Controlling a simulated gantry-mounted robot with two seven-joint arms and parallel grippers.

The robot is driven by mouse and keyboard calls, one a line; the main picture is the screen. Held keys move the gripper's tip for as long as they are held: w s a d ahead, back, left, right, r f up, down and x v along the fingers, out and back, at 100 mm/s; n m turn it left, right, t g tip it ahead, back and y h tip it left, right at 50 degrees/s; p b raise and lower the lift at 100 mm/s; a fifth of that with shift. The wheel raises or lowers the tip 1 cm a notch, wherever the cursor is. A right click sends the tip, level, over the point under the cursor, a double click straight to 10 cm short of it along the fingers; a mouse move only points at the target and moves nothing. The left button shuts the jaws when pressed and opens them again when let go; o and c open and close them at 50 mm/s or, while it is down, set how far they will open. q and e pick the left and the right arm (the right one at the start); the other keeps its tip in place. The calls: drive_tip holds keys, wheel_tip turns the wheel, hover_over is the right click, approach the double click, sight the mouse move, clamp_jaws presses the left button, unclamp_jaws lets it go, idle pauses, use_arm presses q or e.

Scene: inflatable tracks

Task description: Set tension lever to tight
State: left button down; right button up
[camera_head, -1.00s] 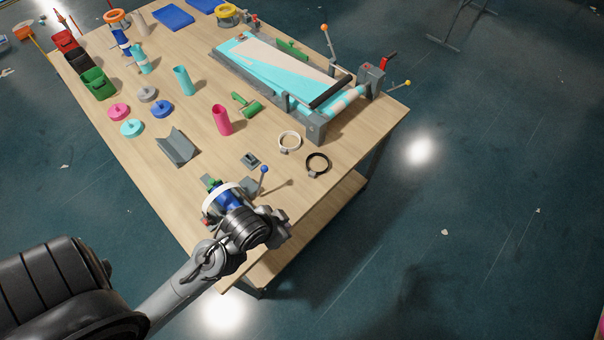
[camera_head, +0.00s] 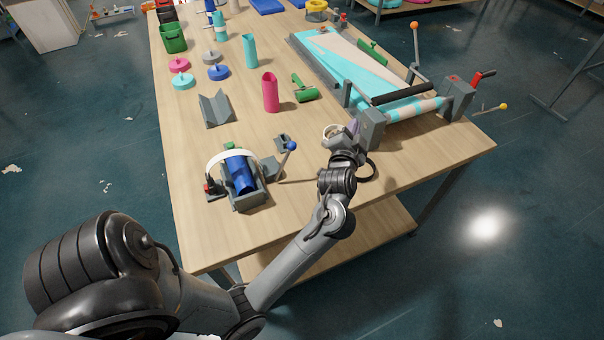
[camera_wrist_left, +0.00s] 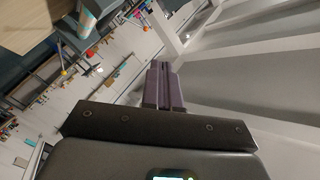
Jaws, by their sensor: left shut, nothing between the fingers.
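The roller machine (camera_head: 366,70) with teal and cream strips lies at the back right of the table. It carries an upright lever with an orange ball (camera_head: 414,27), a lever with a yellow ball (camera_head: 503,107) sticking out to the right, and a red crank (camera_head: 484,75). I cannot tell which is the tension lever. My left gripper (camera_head: 352,127) is near the machine's front left corner, over the rings, apart from these levers. Its purple fingers (camera_wrist_left: 163,87) are shut and empty in the left wrist view. My right gripper is not in view.
A blue roll in a grey cradle (camera_head: 242,179) and a blue-ball lever (camera_head: 291,147) stand left of my arm. A pink cup (camera_head: 270,93), green roller (camera_head: 304,88) and grey V-block (camera_head: 216,109) stand behind. The table's front right corner is clear.

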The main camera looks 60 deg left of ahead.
use_arm(q)
drive_tip(key=s+a+f+n+g+y+b, duration=0.3)
drive_tip(key=a+f+g+y+b, duration=0.45)
drive_tip(key=b, duration=0.85)
drive_tip(key=s+d+f+g+b, duration=0.1)
drive_tip(key=d+f+g+b, duration=0.1)
drive_tip(key=g+b, duration=0.2)
drive_tip(key=s+d+f+g+b, duration=0.1)
drive_tip(key=d+f+g+b, duration=0.2)
drive_tip(key=g+b, duration=0.2)
drive_tip(key=s+d+f+m+g+b, duration=0.1)
drive_tip(key=s+d+f+g+b, duration=0.1)
drive_tip(key=d+g+b, duration=0.1)
drive_tip(key=shift+f+g+h+b, duration=0.3)
drive_tip(key=shift+g+b, duration=0.35)
drive_tip(key=shift+b, duration=0.45)
drive_tip(key=shift+s+d+r+m+g+b, duration=0.1)
drive_tip(key=shift+s+d+m+g+b, duration=0.2)
drive_tip(key=shift+d+g+b, duration=0.35)
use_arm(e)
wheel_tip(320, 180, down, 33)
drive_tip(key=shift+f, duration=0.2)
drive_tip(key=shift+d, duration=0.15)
use_arm(q)
drive_tip(key=shift+r, duration=0.1)
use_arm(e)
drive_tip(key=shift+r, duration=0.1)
